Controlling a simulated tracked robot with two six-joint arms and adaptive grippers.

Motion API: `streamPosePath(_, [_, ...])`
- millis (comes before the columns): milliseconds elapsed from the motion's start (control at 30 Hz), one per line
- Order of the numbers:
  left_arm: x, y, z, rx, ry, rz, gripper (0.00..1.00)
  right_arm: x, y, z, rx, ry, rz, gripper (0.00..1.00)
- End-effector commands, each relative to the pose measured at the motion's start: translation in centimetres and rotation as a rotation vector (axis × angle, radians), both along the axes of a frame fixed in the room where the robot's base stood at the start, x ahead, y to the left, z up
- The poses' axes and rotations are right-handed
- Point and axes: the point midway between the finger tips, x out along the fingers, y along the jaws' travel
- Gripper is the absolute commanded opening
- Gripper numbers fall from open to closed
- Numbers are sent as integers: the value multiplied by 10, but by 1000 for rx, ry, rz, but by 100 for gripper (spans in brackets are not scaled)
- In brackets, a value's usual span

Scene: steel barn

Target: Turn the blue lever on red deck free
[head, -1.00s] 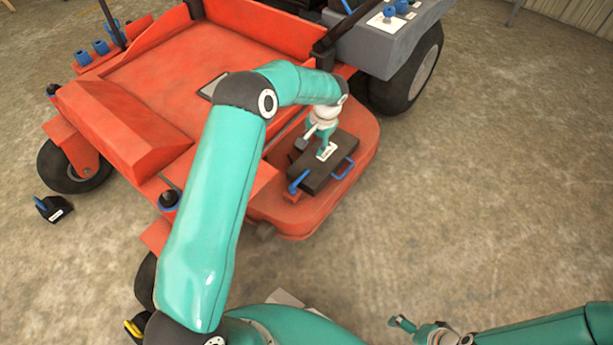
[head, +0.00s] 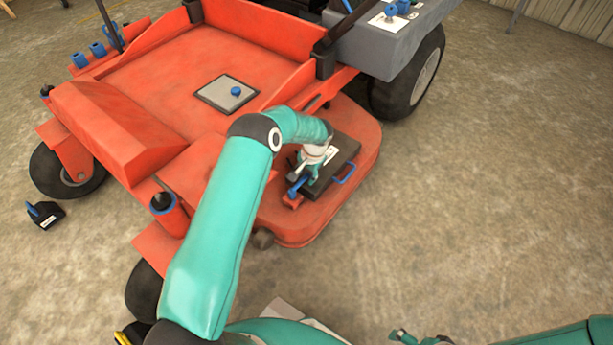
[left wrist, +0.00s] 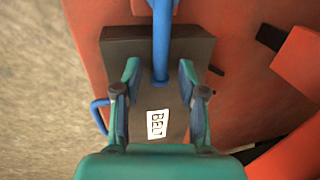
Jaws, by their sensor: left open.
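The blue lever (head: 297,187) is on a black box (head: 346,149) on the red mower's side deck (head: 365,130). In the left wrist view the lever (left wrist: 162,40) rises from the box (left wrist: 120,46), which has a white "BELT" label (left wrist: 157,124). My left gripper (head: 306,181) is over the box's near end, partly hiding the lever. In the left wrist view its open fingers (left wrist: 160,74) stand either side of the lever's lower end, with gaps visible. Part of my right gripper (head: 402,336) shows at the bottom edge; its opening is unclear.
A blue loop handle (head: 346,173) sticks out of the box's side. A plate with a blue knob (head: 236,91) is on the mower's main deck. A small black block with a blue lever (head: 45,214) lies on the floor at left. The floor at right is clear.

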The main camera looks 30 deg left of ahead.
Motion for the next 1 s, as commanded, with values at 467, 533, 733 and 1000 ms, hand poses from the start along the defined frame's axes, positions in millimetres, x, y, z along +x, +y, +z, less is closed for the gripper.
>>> streamPosePath(467, [0, 0, -2, 0, 0, -1, 15, 0, 0, -1, 0, 0, 0, 100])
streamPosePath(533, [0, 0, -2, 0, 0, -1, 3, 0, 0, -1, 0, 0, 0, 100])
streamPosePath(733, [0, -1, -2, -1, 1, -2, 0, 0, 0, -1, 0, 0, 0, 100])
streamPosePath(1000, [-1, 2, -2, -1, 1, 8, 0, 0, 0, -1, 0, 0, 0, 100])
